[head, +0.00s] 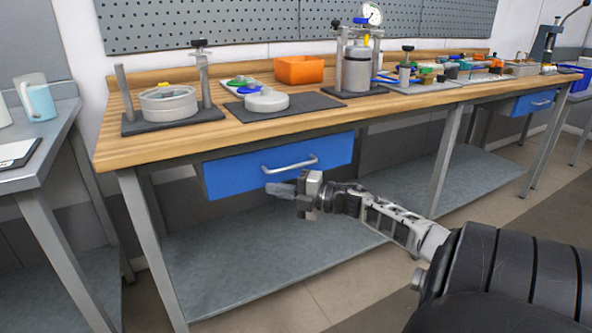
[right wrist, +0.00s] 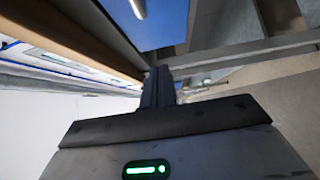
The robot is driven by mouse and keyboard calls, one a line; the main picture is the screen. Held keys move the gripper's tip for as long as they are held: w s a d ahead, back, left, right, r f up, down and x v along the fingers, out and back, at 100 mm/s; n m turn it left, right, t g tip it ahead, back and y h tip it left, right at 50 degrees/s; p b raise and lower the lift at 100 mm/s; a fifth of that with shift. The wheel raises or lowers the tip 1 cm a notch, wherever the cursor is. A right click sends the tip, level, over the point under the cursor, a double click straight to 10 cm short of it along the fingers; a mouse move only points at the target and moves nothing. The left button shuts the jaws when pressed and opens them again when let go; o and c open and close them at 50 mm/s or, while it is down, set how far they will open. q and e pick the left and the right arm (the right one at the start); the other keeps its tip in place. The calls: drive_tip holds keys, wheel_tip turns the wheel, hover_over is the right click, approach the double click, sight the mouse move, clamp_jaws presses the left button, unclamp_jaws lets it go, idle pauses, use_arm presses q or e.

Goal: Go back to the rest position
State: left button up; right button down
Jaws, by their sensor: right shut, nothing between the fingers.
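My right gripper (head: 283,188) is in front of the workbench, just below the blue drawer (head: 230,178) and its silver handle. Its fingers are shut with nothing between them. In the right wrist view the shut fingers (right wrist: 158,88) point away under the bench edge, and the blue drawer (right wrist: 165,22) with part of its handle shows above them. The gripper looks apart from the handle. My left gripper is not in either view.
The wooden workbench (head: 330,107) holds a round metal vessel (head: 168,103), an orange bin (head: 299,70), a pressure-gauge rig (head: 357,68) and several small parts. A grey side table (head: 25,180) with a jug (head: 37,98) stands at left. Floor in front is clear.

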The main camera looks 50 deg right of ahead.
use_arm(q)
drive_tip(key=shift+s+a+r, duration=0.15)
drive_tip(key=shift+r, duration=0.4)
use_arm(e)
drive_tip(key=v, duration=0.3)
drive_tip(key=shift+s+d, duration=0.15)
drive_tip(key=shift+s, duration=0.25)
use_arm(q)
drive_tip(key=shift+p, duration=0.3)
